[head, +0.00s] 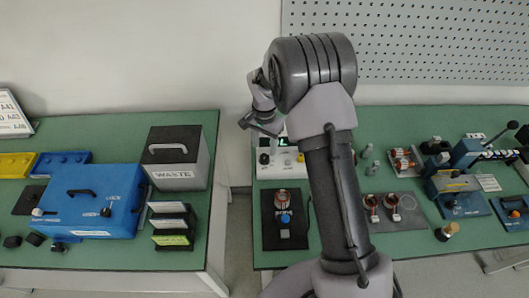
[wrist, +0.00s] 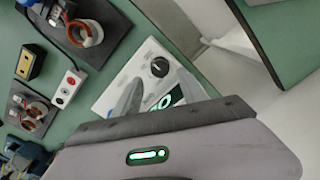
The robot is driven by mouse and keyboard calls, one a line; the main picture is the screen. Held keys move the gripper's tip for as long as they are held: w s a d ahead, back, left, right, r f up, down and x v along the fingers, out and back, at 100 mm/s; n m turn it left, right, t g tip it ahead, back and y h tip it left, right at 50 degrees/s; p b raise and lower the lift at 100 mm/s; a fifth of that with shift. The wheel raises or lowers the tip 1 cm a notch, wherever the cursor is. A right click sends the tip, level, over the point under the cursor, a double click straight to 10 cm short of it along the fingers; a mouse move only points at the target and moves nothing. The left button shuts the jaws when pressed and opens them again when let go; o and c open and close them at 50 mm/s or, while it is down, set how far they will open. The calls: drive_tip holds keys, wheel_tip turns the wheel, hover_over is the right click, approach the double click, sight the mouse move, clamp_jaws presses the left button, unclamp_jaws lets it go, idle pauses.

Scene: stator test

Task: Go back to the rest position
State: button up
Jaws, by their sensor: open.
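My gripper (head: 262,128) is raised in front of the white tester box (head: 268,170), near the gap between the two tables. In the wrist view my gripper (wrist: 158,92) shows two grey fingers spread apart, with nothing between them. The tester's white panel (wrist: 140,62), with a black knob and a lit green display, lies beyond the fingers. The fingers hide part of that panel. My arm crosses the middle of the head view and hides part of the right table.
The right table (head: 420,245) carries copper-wound stators (head: 372,202), dark mats and blue fixtures (head: 467,153). The left table (head: 110,262) carries a blue box (head: 90,198) and a grey WASTE bin (head: 178,157). A floor gap (head: 238,225) separates the tables. A perforated panel (head: 430,40) hangs behind.

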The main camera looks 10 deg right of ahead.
drive_tip(key=shift+r, duration=0.5)
drive_tip(key=shift+f, duration=0.2)
